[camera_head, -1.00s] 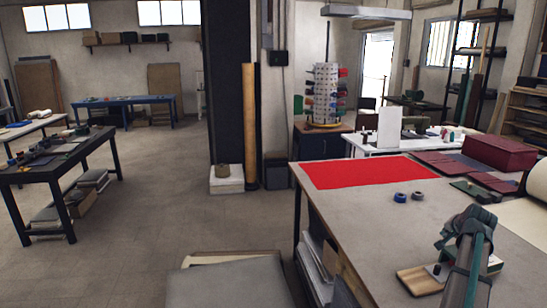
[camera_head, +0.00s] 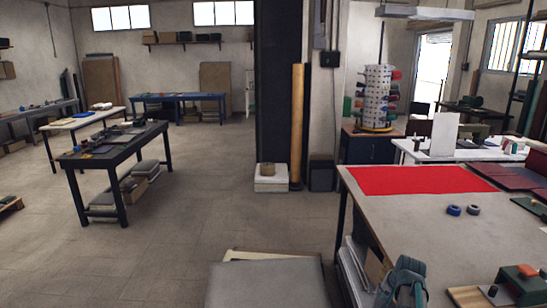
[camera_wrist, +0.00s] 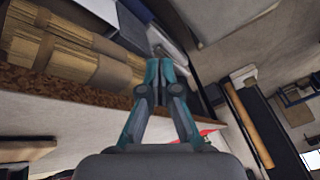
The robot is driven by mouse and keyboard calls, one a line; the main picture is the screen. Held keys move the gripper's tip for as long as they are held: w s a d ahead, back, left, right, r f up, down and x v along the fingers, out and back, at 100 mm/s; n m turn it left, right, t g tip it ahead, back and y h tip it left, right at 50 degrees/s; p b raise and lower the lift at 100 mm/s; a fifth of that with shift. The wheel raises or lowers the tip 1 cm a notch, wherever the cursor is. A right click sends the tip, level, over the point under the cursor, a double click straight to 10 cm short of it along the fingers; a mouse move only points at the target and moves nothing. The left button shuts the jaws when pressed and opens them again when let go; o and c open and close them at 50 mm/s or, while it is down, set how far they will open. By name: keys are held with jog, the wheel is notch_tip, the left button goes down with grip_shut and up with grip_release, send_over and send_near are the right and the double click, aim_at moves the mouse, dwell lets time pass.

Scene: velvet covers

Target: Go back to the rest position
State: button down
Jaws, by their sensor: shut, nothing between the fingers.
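My gripper (camera_wrist: 158,68) is seen from behind in the wrist view. Its two teal and grey fingers are together, with nothing visible between them. Around it in the wrist view are long tan rolls (camera_wrist: 65,55) at the left and a white and blue item just beyond the fingertips. In the head view, a teal and grey part of my arm (camera_head: 405,278) shows at the bottom, by the near left edge of the large worktable (camera_head: 400,228). The fingertips cannot be made out there.
A red cloth (camera_head: 415,180) lies flat on the worktable, with a blue tape roll (camera_head: 453,210) near it. A wooden board (camera_head: 468,297) with a green tool is at the lower right. A grey-topped stack (camera_head: 265,285) stands left of the table. Open floor (camera_head: 210,210) lies further left.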

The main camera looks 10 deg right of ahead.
jog(key=s+a+f+n+g, duration=0.25)
jog(key=s+a+f, duration=0.25)
jog(key=a, duration=0.5)
jog(key=s+a+f+n+g, duration=0.1)
jog(key=s+a+f+n, duration=0.3)
jog(key=a, duration=0.7)
jog(key=s+a+f+n+g, duration=0.1)
jog(key=s+a+f+n, duration=0.1)
jog(key=s+a+f, duration=0.6)
jog(key=s+a+f+g+b, duration=0.1)
jog(key=s+f+g, duration=0.2)
jog(key=s+f, duration=0.7)
jog(key=s+a+f+g+b, duration=0.1)
jog(key=s+f+g, duration=0.3)
jog(key=s+f, duration=0.5)
jog(key=s+b, duration=0.1)
jog(key=s, duration=0.7)
jog(key=shift+a+f+y, duration=0.15)
jog(key=shift+f+y, duration=0.15)
jog(key=shift+f, duration=0.05)
